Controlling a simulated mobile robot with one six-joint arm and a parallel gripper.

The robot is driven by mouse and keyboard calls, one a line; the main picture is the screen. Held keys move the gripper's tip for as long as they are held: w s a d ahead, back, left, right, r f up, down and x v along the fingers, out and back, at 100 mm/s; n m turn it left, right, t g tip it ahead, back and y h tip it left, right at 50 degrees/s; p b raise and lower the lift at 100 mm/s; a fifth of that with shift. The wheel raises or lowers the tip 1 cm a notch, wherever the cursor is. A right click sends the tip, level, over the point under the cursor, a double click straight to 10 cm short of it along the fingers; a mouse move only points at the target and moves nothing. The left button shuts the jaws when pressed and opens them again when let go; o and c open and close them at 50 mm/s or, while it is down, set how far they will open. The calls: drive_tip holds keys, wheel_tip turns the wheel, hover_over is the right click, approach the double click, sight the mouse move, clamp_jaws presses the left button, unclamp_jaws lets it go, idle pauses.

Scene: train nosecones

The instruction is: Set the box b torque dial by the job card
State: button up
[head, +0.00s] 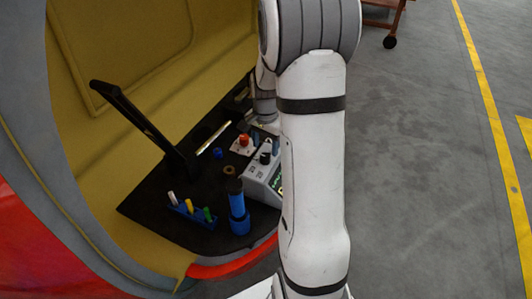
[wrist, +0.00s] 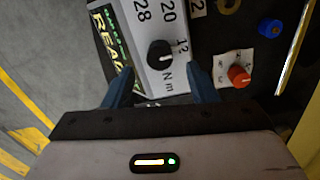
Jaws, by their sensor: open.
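A light grey box (wrist: 150,18) with a black torque dial (wrist: 160,54) fills the upper middle of the wrist view. The dial's pointer is too small to read surely. In the head view the box (head: 258,178) stands on the black shelf, partly behind my arm. My gripper (wrist: 160,78) is open, its blue fingers spread on either side below the dial, with nothing held. I cannot make out a job card or a box b label.
A red knob (wrist: 239,76) on a white plate and a blue cap (wrist: 270,28) lie right of the box. A blue cylinder (head: 238,212), a blue rack (head: 188,211) of coloured sticks and a tall black lever (head: 135,118) stand on the shelf. Grey floor is open at right.

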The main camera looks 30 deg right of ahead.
sight(265, 155)
drive_tip(key=shift+f, duration=2.1)
drive_tip(key=shift+c, duration=0.4)
drive_tip(key=shift+w, duration=0.1)
drive_tip(key=c, duration=0.9)
